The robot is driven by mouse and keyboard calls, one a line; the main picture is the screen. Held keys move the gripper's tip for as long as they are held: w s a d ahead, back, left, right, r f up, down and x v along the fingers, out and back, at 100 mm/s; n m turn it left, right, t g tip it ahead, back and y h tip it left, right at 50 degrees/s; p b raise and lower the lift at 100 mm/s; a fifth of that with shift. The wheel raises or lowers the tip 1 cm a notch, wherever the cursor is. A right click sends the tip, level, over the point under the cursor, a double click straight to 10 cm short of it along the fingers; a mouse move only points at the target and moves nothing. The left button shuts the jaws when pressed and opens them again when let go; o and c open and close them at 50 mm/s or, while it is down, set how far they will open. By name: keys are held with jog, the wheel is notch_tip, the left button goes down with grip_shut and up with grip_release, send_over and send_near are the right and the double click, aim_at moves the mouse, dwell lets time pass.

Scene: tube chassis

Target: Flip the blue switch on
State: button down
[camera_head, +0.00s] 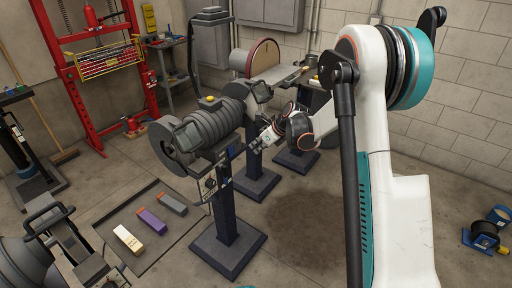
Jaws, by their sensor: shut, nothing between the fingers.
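My gripper (256,147) is near the middle of the view, at the end of my white arm. It points left toward the grey grinding machine (222,112) on its dark blue pedestal (229,215). The gripper is shut and looks empty. Its tips are just right of the upper pedestal; I cannot tell whether they touch anything. A small bright blue patch (231,150) shows at the top of the pedestal, left of my fingertips. It may be the blue switch, but it is too small to tell its position. A small control box (209,184) hangs on the pedestal's left side.
A disc sander (263,59) stands behind the grinder. A red press frame (90,60) stands at the back left. Several coloured blocks lie on a floor mat (120,262). A blue and yellow spool (485,238) lies at the right. Stained floor beside the pedestal is clear.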

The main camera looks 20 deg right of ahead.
aim_at(231, 152)
jog(key=shift+s+d+f+t+y, duration=0.2)
jog(key=shift+s+f+t, duration=0.1)
jog(key=shift+f, duration=0.2)
jog(key=shift+s+d+f+t+y, duration=0.2)
jog(key=shift+s+f, duration=0.1)
jog(key=shift+f, duration=0.2)
jog(key=w+a+r+b+x, duration=0.1)
jog(key=b+x, duration=0.3)
jog(key=x, duration=0.9)
jog(key=shift+w+r+b, duration=0.2)
jog(key=shift+r+b, duration=0.05)
jog(key=shift+b, duration=0.05)
jog(key=shift+a, duration=0.1)
